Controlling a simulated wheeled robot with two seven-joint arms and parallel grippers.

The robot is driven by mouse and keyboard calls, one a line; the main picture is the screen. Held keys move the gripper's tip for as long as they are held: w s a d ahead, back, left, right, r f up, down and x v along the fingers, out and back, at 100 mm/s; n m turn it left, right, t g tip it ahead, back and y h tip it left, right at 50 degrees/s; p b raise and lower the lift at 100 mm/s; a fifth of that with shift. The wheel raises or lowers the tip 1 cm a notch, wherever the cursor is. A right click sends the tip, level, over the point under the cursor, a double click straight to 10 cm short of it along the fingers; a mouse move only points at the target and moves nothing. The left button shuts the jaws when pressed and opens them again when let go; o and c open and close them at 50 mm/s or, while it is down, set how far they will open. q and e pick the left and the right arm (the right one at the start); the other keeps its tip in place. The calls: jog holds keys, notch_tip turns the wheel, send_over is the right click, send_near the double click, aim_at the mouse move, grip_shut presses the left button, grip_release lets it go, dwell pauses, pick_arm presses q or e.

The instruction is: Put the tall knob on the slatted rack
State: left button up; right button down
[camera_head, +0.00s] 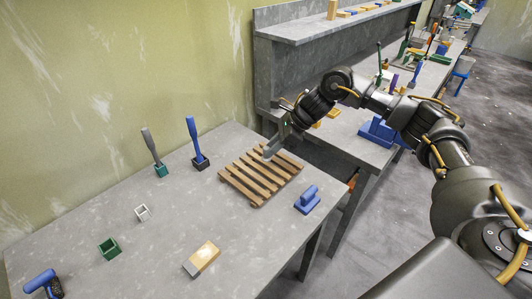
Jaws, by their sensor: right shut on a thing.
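The slatted rack (248,190) is a low frame of brown wooden slats on the grey table, right of the middle. My right gripper (272,150) reaches down over the rack's far right edge from the upper right. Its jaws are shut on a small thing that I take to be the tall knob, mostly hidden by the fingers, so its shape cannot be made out. I cannot tell whether it touches the slats. My left gripper is not in view.
A grey-handled tool (151,147) and a blue-handled tool (194,138) stand upright behind-left of the rack. A blue handled block (307,200) lies right of it. A white holder (143,212), green box (109,248), wooden block (202,259) and blue tool (42,282) lie nearer.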

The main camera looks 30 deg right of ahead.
jog(key=shift+w+a+f, duration=0.15)
jog(key=shift+w+f, duration=0.3)
jog(key=shift+f, duration=0.15)
jog(key=shift+w+a+f, duration=0.15)
jog(key=shift+w+f, duration=0.25)
jog(key=shift+f, duration=0.15)
jog(key=shift+w+a+f+p, duration=0.15)
jog(key=shift+w+f+p, duration=0.1)
jog(key=shift+p, duration=0.1)
notch_tip(320, 180, down, 3)
jog(key=shift+p, duration=1)
jog(key=shift+f, duration=0.1)
jog(key=shift+f+b, duration=0.1)
jog(key=shift+b, duration=0.25)
jog(key=c, duration=1.3)
grip_release()
jog(key=shift+o, duration=0.2)
